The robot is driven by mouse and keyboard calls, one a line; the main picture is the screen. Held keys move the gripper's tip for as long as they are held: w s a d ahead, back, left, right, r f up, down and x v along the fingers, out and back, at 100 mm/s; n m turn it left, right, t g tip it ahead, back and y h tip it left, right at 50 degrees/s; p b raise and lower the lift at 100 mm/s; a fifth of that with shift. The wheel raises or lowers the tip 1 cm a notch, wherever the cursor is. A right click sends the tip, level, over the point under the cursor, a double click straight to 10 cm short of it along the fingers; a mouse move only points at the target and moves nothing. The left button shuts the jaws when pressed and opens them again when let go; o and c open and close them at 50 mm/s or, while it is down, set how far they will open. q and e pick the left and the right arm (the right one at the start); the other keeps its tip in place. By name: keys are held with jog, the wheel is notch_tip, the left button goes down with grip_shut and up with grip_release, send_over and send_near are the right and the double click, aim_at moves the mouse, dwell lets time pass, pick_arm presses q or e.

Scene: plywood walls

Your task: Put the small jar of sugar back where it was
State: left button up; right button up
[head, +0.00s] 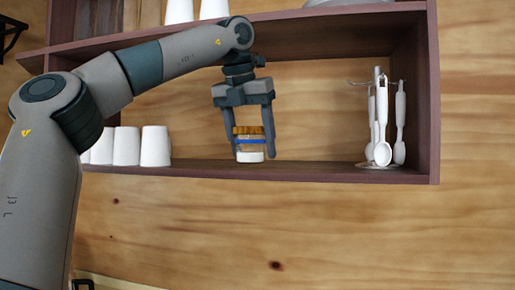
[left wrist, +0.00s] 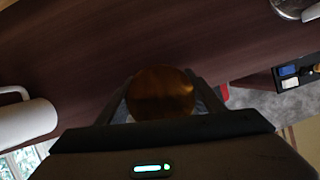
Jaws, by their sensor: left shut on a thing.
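The small jar of sugar (head: 250,143) has a brown wooden lid, a blue band and a white lower part. It is upright at the shelf board (head: 310,169) of the wall cabinet, in the middle of the compartment. I cannot tell whether its bottom touches the board. My left gripper (head: 253,143) points down from above and is shut on the jar, one finger on each side. In the left wrist view the round lid (left wrist: 162,92) shows between the fingers. My right gripper is not in view.
White cups (head: 155,146) stand on the same board to the left. A rack with white utensils (head: 382,125) stands at the right end. The board between jar and rack is clear. An upper shelf (head: 290,20) lies above my wrist.

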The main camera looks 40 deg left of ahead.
pick_arm(q)
jog(key=w+p, duration=0.1)
jog(key=w+a, duration=0.1)
jog(key=w, duration=0.1)
jog(key=shift+p, duration=0.4)
jog(key=shift+w+f, duration=0.1)
jog(key=shift+f, duration=0.55)
jog(key=shift+s, duration=0.2)
jog(key=shift+f, duration=0.15)
jog(key=o, duration=1.1)
jog(key=shift+w, duration=0.15)
jog(key=shift+o, duration=0.2)
